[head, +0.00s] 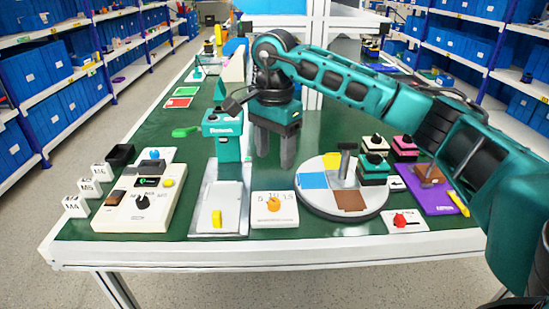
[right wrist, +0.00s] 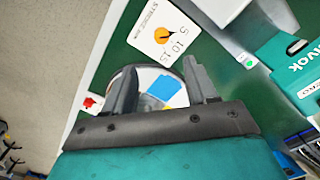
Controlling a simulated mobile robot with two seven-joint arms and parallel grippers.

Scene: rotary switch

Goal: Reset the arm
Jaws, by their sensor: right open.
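The rotary switch (head: 264,219) is a white plate with an orange knob and the marks 5, 10 and 15, near the table's front edge. In the right wrist view the switch (right wrist: 150,24) lies beyond the fingertips, its orange knob (right wrist: 163,35) clear of them. My right gripper (head: 274,160) hangs fingers-down above the table, behind the switch and touching nothing that I can see. Its two fingers are apart and empty; they also show in the right wrist view (right wrist: 159,68). My left gripper is not in view.
A round turntable (head: 323,203) with coloured sectors stands right of the switch. A teal press-like device (head: 226,150) on a metal plate stands left of it, near my gripper. A white control box (head: 120,217) is further left. Button blocks (head: 374,168) stand at right.

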